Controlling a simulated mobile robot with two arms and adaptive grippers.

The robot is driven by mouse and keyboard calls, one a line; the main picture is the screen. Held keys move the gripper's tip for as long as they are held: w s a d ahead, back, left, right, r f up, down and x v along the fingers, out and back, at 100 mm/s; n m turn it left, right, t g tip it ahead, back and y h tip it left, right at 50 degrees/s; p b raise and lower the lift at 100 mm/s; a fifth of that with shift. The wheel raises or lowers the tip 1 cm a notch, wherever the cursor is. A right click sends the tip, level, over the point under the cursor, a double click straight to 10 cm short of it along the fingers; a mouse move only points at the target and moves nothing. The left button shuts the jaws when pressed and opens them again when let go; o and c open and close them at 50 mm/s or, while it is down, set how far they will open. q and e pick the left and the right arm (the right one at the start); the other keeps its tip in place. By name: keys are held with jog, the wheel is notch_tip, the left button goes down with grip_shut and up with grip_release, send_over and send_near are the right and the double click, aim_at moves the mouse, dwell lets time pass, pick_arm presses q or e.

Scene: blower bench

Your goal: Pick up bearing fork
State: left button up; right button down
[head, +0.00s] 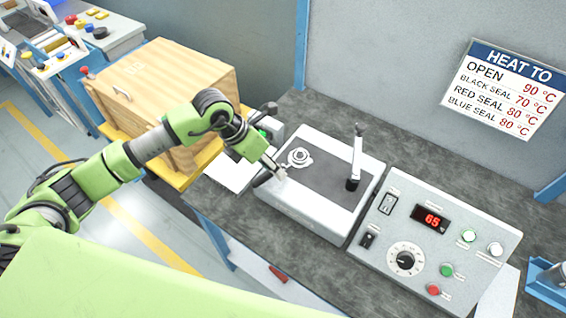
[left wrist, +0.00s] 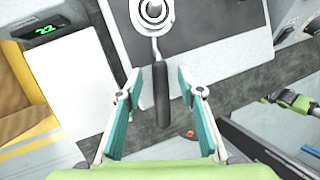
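The bearing fork has a black handle (left wrist: 161,95) and a silver shaft, and its head is at a metal bearing (left wrist: 153,9) on the heater's dark plate. In the head view the bearing (head: 299,157) lies on the heater's left part, and the fork's handle is largely hidden by my gripper. My left gripper (left wrist: 158,82) is open, its teal fingers on either side of the handle with gaps showing. In the head view the left gripper (head: 273,171) is at the heater's left edge. A small green and black arm part, probably my right arm, shows in the wrist view; its fingers are unclear.
An upright post (head: 357,150) stands on the heater (head: 315,205). The control box (head: 435,228) reads 65. A wooden crate (head: 165,85) stands to the left. A wall sign (head: 507,88) lists heating temperatures. The bench behind the heater is clear.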

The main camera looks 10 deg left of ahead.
pick_arm(q)
jog(key=shift+d+f, duration=0.15)
jog(key=shift+f, duration=0.2)
grip_shut()
jog(key=shift+w+r, duration=0.1)
